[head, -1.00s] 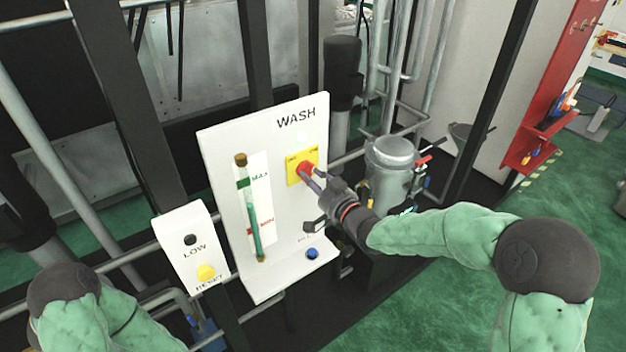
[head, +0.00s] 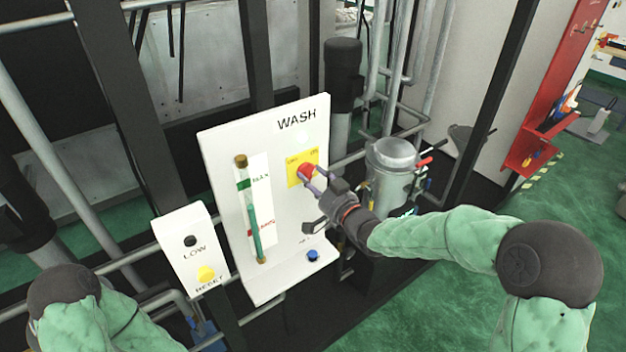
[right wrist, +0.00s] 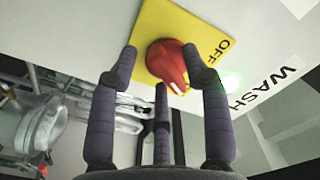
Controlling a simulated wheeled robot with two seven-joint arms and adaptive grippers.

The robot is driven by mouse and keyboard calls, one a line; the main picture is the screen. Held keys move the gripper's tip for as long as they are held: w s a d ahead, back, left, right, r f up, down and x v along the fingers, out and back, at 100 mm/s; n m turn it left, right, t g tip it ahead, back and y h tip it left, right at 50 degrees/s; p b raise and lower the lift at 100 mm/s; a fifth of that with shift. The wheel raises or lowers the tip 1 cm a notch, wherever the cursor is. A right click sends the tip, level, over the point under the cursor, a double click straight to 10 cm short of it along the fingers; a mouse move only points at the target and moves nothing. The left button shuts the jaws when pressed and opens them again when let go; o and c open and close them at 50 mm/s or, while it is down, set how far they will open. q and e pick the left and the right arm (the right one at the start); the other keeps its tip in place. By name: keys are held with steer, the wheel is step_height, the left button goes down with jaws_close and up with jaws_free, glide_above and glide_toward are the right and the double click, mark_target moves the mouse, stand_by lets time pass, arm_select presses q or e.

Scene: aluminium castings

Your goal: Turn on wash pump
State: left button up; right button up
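The white WASH panel (head: 222,150) carries a yellow plate (head: 292,180) with a red rotary knob (head: 306,172). My right gripper (head: 318,183) is at the knob. In the right wrist view its dark fingers (right wrist: 160,68) are spread around the red knob (right wrist: 168,62), which has a white mark at its lower end. A gap shows between the left finger and the knob; the right finger is close to it, and contact is unclear. The OFF label is beside the knob. A green glow (right wrist: 230,80) shows near the WASH lettering. My left gripper is not in view.
A sight tube (head: 253,210) and a blue button (head: 313,255) are on the panel. A smaller white box (head: 180,235) with a black LOW part and a yellow RESET button stands left. A metal canister (head: 391,165), pipes and black posts crowd the surroundings.

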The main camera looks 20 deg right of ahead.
steer(key=v, duration=1.2)
stand_by(0.4)
steer(key=s+a+f+g+h+b, duration=0.1)
steer(key=f+g, duration=0.2)
steer(key=f, duration=0.6)
steer(key=a+f+m+g+h+b, duration=0.1)
steer(key=a+f+g, duration=0.1)
steer(key=f, duration=0.8)
steer(key=s+a+f+g+b, duration=0.1)
steer(key=f+g, duration=0.2)
steer(key=f, duration=0.6)
steer(key=s+a+f+g+b, duration=0.1)
steer(key=s+a+f+g, duration=0.2)
steer(key=s+f, duration=0.6)
steer(key=s+a+f+g, duration=0.4)
steer(key=s+f, duration=0.5)
steer(key=f, duration=0.3)
steer(key=shift+s+a+f+n+g+b, duration=0.3)
steer(key=shift+s+n+g+b, duration=0.1)
steer(key=shift+g, duration=0.4)
